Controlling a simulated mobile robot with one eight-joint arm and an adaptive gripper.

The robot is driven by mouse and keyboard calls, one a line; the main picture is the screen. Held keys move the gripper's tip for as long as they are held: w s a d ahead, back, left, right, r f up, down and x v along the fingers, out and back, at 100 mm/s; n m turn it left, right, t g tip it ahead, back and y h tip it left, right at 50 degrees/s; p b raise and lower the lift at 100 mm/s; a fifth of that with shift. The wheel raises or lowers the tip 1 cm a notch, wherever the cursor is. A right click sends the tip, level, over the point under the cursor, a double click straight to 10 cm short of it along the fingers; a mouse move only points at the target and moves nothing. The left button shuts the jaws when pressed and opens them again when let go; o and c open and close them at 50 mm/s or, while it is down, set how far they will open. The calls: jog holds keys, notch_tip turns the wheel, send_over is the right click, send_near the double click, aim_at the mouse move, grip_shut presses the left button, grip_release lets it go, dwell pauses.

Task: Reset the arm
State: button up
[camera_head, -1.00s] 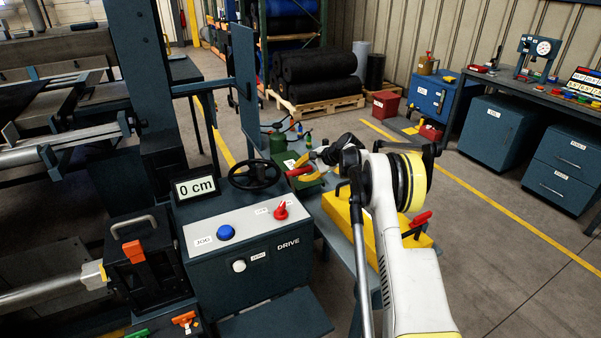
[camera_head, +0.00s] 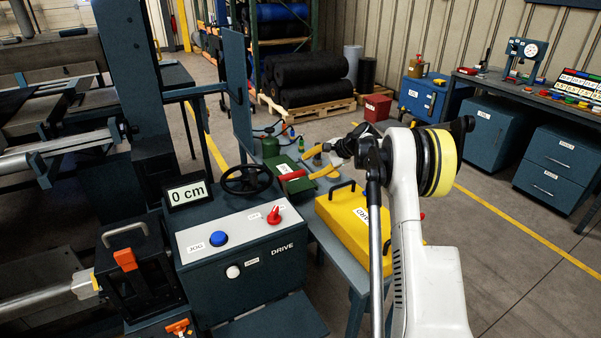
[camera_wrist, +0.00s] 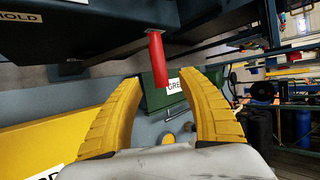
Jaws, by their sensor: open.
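My gripper (camera_head: 322,165) has yellow fingers and is at the end of my white arm, over the side table right of the drive console. It also shows in the wrist view (camera_wrist: 170,105), where its two fingers are spread apart with nothing between their tips. A red handle (camera_wrist: 158,60) hangs just beyond the fingertips in the wrist view, apart from them as far as I can tell. A red handle also shows beside the fingers in the head view (camera_head: 292,175).
The drive console (camera_head: 250,245) has a blue button, a red switch and a handwheel (camera_head: 246,179). A yellow case (camera_head: 345,215) and a green box (camera_head: 285,165) are on the side table (camera_head: 330,245). Open floor (camera_head: 420,115) lies beyond, with a workbench (camera_head: 500,78) at right.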

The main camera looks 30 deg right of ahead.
jog(key=shift+v, duration=1.05)
jog(key=s+a+r+n+g+h, duration=0.1)
jog(key=s+a+r+n, duration=0.3)
jog(key=s+a+r, duration=0.5)
jog(key=s+a+r+n+g+h, duration=0.15)
jog(key=s+a+r+n, duration=0.35)
jog(key=s+a, duration=0.6)
jog(key=s+a+f+n+h, duration=0.1)
jog(key=s+a+f+n, duration=0.1)
jog(key=s, duration=0.9)
jog(key=s+a+f+n+t+h, duration=0.1)
jog(key=s+a+n, duration=0.3)
jog(key=s, duration=0.8)
jog(key=shift+s+a+f+n+h, duration=0.35)
jog(key=shift+a+f, duration=0.2)
jog(key=shift+f, duration=0.3)
